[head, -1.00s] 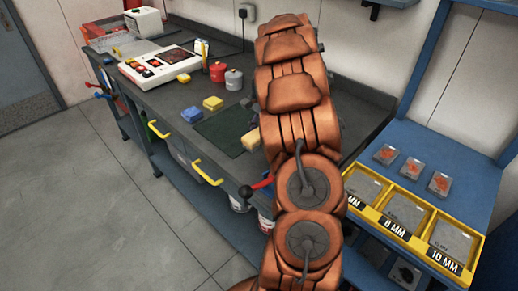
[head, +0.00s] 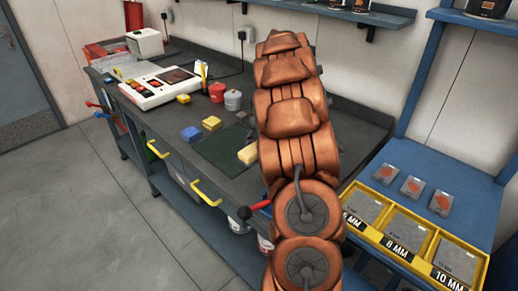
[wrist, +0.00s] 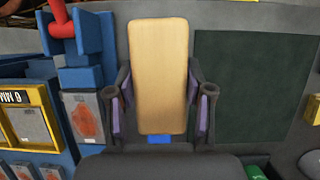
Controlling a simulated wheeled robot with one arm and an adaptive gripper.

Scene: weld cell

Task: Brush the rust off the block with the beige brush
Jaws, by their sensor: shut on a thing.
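The beige brush (wrist: 158,70), with a plain pale wooden back, stands between the two fingers of my gripper (wrist: 160,97) in the wrist view. The purple-lined fingers are shut on its sides. In the head view a beige end (head: 248,154) sticks out from behind my arm at the right edge of the dark green mat (head: 220,150); my gripper is hidden there. I cannot make out the rusty block for sure. A blue vise-like fixture (wrist: 85,45) with a red handle (wrist: 60,18) shows at the upper left of the wrist view.
Blue (head: 191,134) and yellow (head: 211,122) blocks lie left of the mat on the grey bench. Red (head: 217,92) and grey cans stand behind. Three plates with orange patches (head: 412,187) lie on the blue bench beside a yellow bin tray (head: 385,240). My arm hides the bench's middle.

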